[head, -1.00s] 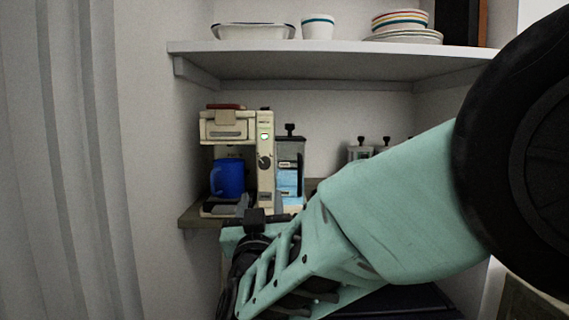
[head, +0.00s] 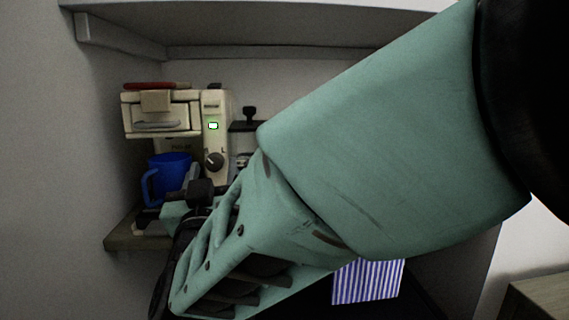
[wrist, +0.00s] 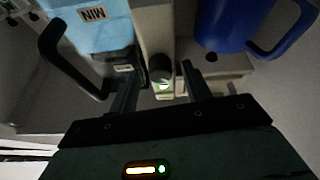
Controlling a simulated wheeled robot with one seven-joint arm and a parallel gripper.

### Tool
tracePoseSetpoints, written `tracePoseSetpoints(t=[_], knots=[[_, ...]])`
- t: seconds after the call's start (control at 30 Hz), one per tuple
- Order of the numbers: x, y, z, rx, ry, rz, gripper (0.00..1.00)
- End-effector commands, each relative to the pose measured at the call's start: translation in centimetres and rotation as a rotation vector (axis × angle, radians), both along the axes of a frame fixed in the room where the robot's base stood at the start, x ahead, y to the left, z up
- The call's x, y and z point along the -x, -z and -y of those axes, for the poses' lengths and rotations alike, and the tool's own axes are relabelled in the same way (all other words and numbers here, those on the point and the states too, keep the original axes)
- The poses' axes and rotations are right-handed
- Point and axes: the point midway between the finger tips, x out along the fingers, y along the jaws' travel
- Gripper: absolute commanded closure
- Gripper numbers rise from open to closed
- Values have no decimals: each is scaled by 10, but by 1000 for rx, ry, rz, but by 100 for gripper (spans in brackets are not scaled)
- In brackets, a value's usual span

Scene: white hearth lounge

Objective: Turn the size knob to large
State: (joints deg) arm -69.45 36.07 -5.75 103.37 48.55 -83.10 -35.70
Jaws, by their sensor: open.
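The cream coffee machine (head: 190,100) stands on a shelf at left in the head view. Its dark round size knob (head: 214,161) sits on the front column below a lit green display (head: 213,125), with an "L" mark at its upper right. The wrist view is upside down and shows the knob (wrist: 160,68) ahead, roughly between the fingers. My gripper (wrist: 158,76) is open and empty, pointed at the column; I cannot tell whether it touches the knob. In the head view my arm hides the fingers.
A blue mug (head: 167,178) stands in the machine beside the column, close to one finger in the wrist view (wrist: 225,28). A light-blue water tank (wrist: 92,25) marked MIN and a black handle (wrist: 62,55) lie on the other side. An upper shelf (head: 250,25) overhangs.

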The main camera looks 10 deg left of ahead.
Motion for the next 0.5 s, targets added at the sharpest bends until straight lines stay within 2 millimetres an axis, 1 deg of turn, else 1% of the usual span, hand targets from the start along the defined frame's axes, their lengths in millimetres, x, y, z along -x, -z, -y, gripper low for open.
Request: tracePoseSetpoints(t=[0.27,0.3,0.37,0.4,0.43,0.5], knots=[[1,0,0,0,0,0,52],[1,0,0,0,0,0,63],[0,0,0,0,0,0,79],[0,0,0,0,0,0,91],[0,0,0,0,0,0,96],[0,0,0,0,0,0,96]])
